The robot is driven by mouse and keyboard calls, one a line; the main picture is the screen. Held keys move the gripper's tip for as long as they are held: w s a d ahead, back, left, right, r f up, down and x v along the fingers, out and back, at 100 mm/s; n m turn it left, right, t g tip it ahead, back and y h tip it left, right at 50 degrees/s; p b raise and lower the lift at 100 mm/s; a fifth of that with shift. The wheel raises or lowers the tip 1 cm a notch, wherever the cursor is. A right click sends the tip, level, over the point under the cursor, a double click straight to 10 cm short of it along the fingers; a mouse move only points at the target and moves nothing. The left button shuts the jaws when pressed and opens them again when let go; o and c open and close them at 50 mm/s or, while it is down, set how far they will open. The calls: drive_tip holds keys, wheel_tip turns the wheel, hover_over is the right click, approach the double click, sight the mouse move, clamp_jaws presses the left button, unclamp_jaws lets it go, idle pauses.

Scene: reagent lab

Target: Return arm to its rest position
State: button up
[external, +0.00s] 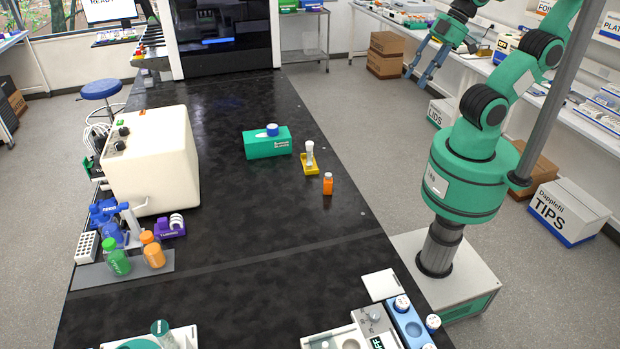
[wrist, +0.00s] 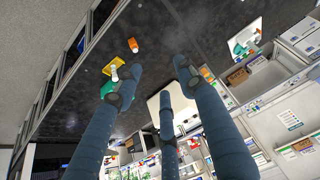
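My green arm (external: 478,140) rises from its base at the right and is raised beside the black bench. My gripper (external: 415,79) hangs in the air over the aisle between the bench and the right-hand shelving, clear of both. Its blue-grey fingers are spread and nothing is between them. In the wrist view the gripper (wrist: 157,74) also shows open and empty, with the bench far off behind the fingers.
The black bench (external: 250,220) carries a green box (external: 267,145), a yellow holder (external: 310,168) with a white-capped tube, an orange bottle (external: 328,184) and a white machine (external: 155,162). A grey pole (external: 560,95) stands close to my arm. Boxes (external: 568,212) lie under the shelving.

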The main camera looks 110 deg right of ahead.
wheel_tip(320, 180, down, 6)
drive_tip(key=b, duration=0.5)
drive_tip(key=shift+r, duration=0.1)
idle(0.9)
